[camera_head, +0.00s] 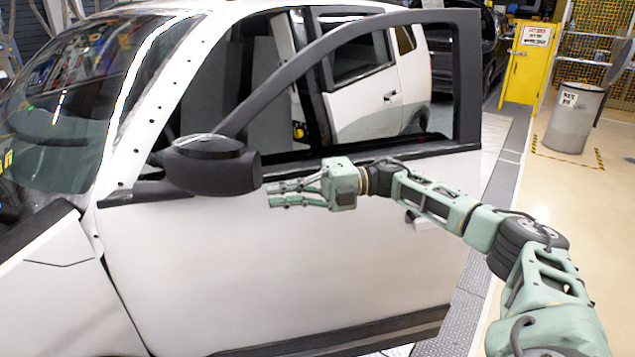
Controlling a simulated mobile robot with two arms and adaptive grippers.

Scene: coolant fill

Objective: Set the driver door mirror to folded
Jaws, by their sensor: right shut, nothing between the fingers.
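The driver door mirror (212,165) is a dark, rounded housing on the front corner of the white car door (300,265), below the slanted window frame. It sticks out from the door; whether it is folded I cannot tell for sure. My right gripper (270,194) is shut and empty. Its fingertips point left and end just right of the mirror's outer end, slightly below its middle. Whether they touch the mirror I cannot tell. My left gripper is not in view.
The door stands open from the white car body (225,55), its window frame rising behind my right arm. A door handle (418,221) lies below my forearm. A yellow cabinet (529,62) and a grey bin (573,118) stand at the back right, with clear floor in front.

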